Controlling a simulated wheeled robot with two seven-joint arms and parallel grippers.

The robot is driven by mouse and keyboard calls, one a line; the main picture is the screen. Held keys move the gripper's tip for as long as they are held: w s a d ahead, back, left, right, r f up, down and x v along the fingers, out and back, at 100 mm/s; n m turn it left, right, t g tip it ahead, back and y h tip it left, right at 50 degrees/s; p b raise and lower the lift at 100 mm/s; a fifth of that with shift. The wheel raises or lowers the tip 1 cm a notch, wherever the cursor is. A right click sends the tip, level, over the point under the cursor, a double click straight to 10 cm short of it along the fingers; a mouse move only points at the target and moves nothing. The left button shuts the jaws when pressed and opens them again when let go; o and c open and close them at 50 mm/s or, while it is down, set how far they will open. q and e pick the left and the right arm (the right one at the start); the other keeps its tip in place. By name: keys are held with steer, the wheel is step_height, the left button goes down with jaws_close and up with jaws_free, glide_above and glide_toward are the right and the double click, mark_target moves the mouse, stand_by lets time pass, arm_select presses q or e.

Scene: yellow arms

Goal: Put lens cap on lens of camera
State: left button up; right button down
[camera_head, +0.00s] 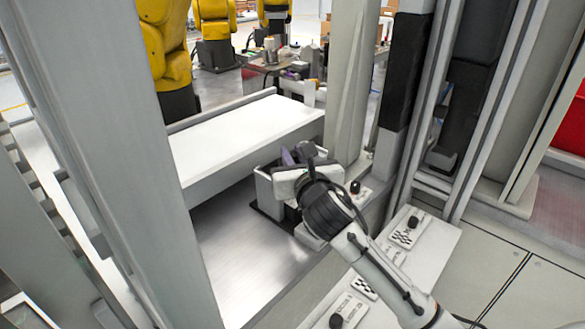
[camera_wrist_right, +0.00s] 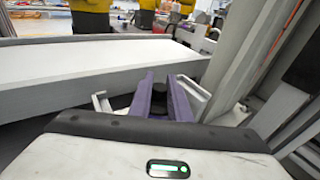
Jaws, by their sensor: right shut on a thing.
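My right gripper (camera_head: 297,153) reaches in from the lower right and points away over a grey fixture. In the right wrist view its two purple fingers (camera_wrist_right: 161,92) stand close together with a small dark piece (camera_wrist_right: 160,88) between them, which looks like the lens cap. In the head view the gripper body covers whatever is held. No camera with a lens can be clearly made out; the area beyond the fingers is partly hidden. My left gripper is not in view.
A grey fixture (camera_head: 266,193) with upright walls stands under and around the gripper; its brackets (camera_wrist_right: 103,103) flank the fingers. A long white block (camera_head: 240,140) lies behind it. A tall grey post (camera_head: 347,75) rises close by. Bare metal floor (camera_head: 235,245) is clear in front.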

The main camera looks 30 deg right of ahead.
steer(key=shift+f, duration=1.55)
steer(key=shift+f, duration=0.15)
steer(key=c, duration=1.9)
jaws_free()
steer(key=shift+s+r, duration=0.15)
steer(key=shift+r, duration=0.05)
steer(key=v, duration=1.1)
steer(key=shift+s+a, duration=0.15)
steer(key=shift+s, duration=0.2)
